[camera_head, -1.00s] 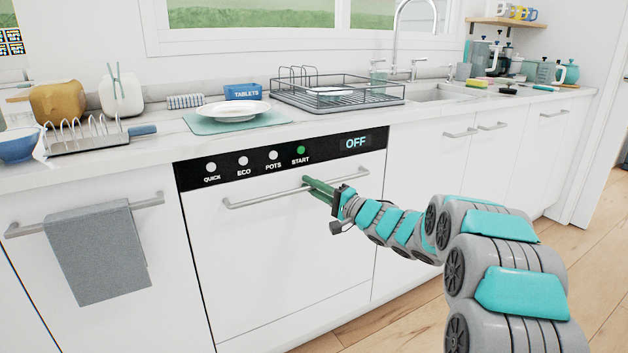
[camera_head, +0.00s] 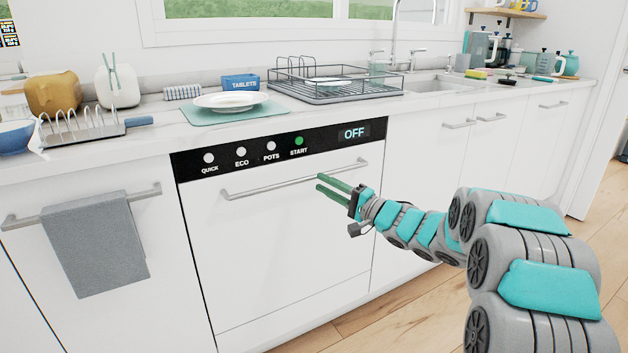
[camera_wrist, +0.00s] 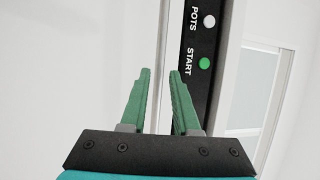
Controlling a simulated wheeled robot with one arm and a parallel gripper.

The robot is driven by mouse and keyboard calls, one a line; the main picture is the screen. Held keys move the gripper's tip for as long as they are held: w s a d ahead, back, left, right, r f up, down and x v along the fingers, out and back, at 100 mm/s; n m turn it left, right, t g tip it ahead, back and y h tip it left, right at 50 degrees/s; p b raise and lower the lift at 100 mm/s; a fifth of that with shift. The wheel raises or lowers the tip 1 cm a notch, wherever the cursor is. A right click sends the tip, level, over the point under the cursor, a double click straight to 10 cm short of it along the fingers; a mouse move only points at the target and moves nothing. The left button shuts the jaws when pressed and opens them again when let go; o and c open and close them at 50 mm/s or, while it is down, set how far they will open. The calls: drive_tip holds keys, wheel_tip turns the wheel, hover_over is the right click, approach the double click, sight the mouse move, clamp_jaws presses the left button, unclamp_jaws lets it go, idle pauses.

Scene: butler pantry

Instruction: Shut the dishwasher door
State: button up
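The white dishwasher door (camera_head: 270,250) stands upright under its black control panel (camera_head: 225,158) and looks flush with the cabinet fronts, with no gap visible. Its silver bar handle (camera_head: 260,187) runs across the top of the door; in the wrist view the handle (camera_wrist: 162,40) runs upright between the fingers. My gripper (camera_head: 319,182) has two green fingers, apart and empty, pointing at the door just below the right half of the handle. The fingers (camera_wrist: 160,72) also show apart in the wrist view. I cannot tell whether they touch the door.
A grey towel (camera_head: 95,245) hangs on the left cabinet handle. The counter above holds a toast rack (camera_head: 90,130), plates (camera_head: 230,102), a blue tablets box (camera_head: 240,83) and a dish rack (camera_head: 330,90). The wooden floor (camera_head: 400,310) before the dishwasher is clear.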

drive_tip(key=shift+v, duration=1.25)
